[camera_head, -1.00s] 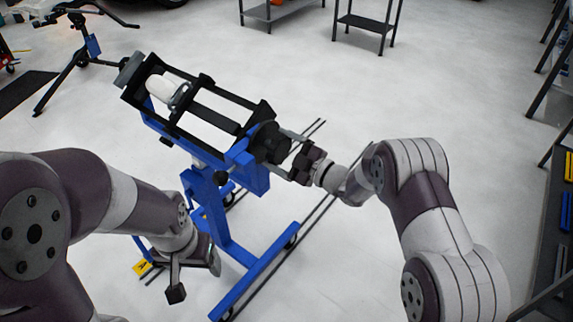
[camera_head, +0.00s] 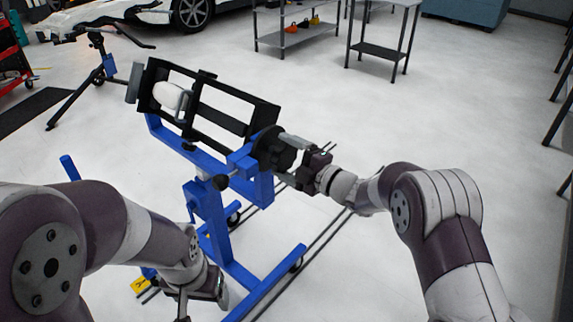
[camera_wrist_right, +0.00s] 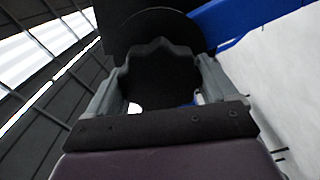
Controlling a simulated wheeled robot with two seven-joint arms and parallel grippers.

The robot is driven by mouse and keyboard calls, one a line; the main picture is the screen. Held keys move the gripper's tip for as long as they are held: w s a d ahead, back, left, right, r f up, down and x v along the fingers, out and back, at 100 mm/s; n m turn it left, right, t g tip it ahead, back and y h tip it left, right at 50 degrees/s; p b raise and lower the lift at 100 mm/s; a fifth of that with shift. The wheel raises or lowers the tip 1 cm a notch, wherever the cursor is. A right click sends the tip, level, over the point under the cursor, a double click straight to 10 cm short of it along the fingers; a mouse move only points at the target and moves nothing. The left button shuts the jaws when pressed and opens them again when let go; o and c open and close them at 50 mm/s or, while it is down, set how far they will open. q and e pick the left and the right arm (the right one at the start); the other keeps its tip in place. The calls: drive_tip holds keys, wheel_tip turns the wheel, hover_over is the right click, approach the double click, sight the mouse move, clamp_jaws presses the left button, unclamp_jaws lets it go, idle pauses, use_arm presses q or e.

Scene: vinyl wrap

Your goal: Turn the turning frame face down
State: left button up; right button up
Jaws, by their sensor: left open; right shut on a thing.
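The turning frame (camera_head: 224,119) is a black rectangular frame on a blue wheeled stand (camera_head: 213,215) in the head view. It is tilted about its long axis, with its open face partly towards me. A white rounded part (camera_head: 170,96) sits inside its left end. A black lobed knob (camera_head: 272,150) is at its right end. My right gripper (camera_head: 303,160) is shut on this knob. In the right wrist view the grey fingers stand on both sides of the knob (camera_wrist_right: 160,75). My left gripper (camera_head: 185,300) is open and empty, low at the stand's left, partly cut off.
A black tripod stand (camera_head: 85,70) stands at the back left. Metal shelf tables (camera_head: 290,38) stand at the back. A car wheel (camera_head: 196,12) shows at the top. The floor right of the frame is mostly clear.

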drive_tip(key=shift+f+n+b, duration=0.15)
drive_tip(key=shift+n+b, duration=1.45)
drive_tip(key=shift+b, duration=0.8)
drive_tip(key=shift+f+n+b, duration=0.15)
drive_tip(key=shift+n+b, duration=1.45)
drive_tip(key=shift+b, duration=0.75)
drive_tip(key=n+b, duration=0.5)
drive_tip(key=b, duration=0.3)
drive_tip(key=shift+r+n, duration=0.1)
drive_tip(key=shift+n, duration=0.3)
drive_tip(key=n+b, duration=0.6)
drive_tip(key=b, duration=0.1)
drive_tip(key=shift+r, duration=0.15)
drive_tip(key=shift+n+b, duration=1.9)
drive_tip(key=shift+b, duration=0.15)
drive_tip(key=shift+r+n+b, duration=0.15)
drive_tip(key=shift+n+b, duration=0.5)
drive_tip(key=shift+n, duration=0.25)
drive_tip(key=o, duration=1.3)
drive_tip(key=v, duration=1.2)
drive_tip(key=shift+s+d, duration=0.25)
drive_tip(key=shift+d, duration=0.05)
